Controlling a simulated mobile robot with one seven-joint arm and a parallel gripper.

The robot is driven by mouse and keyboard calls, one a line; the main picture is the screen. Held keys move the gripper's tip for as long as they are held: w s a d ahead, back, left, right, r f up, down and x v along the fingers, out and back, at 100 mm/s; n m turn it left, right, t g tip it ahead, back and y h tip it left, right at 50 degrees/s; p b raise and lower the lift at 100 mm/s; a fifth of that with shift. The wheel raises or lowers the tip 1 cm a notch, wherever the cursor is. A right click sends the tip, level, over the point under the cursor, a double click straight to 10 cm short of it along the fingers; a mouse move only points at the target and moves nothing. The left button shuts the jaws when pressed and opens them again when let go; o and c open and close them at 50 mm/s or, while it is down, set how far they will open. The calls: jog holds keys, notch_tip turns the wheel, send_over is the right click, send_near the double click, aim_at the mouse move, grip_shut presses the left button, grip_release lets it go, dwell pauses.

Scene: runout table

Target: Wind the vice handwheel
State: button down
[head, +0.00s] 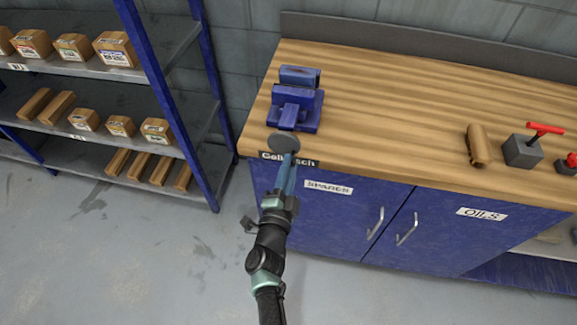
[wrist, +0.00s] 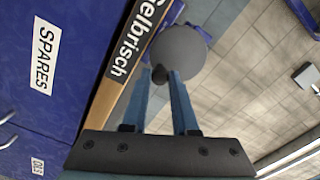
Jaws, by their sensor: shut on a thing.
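The blue vice (head: 298,103) stands on the left end of the wooden bench, near its front edge. Its handwheel (head: 284,142) is a dark grey disc facing out over the bench front. In the wrist view the handwheel (wrist: 180,55) shows as a round grey disc with a small dark knob (wrist: 160,74) on its face. My gripper (head: 289,160) reaches up from below to the handwheel. In the wrist view the two blue fingers of my gripper (wrist: 161,76) close in around the knob, shut on it. Part of the vice is hidden behind the disc there.
The wooden bench top (head: 400,95) is clear right of the vice. A wooden piece (head: 478,145) and a grey block with a red handle (head: 522,150) lie further right. Cabinet doors (head: 335,205) are below. A shelf rack (head: 100,75) with boxes stands left.

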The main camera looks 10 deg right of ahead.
jog(key=shift+d+r+n+p, duration=0.15)
jog(key=shift+r+n+p, duration=0.45)
jog(key=shift+n, duration=0.4)
jog(key=shift+f+n, duration=0.15)
jog(key=shift+n, duration=0.15)
jog(key=shift+d+r+n+p, duration=0.1)
jog(key=shift+r+n+p, duration=0.4)
jog(key=shift+n+p, duration=0.5)
jog(key=shift+n, duration=0.7)
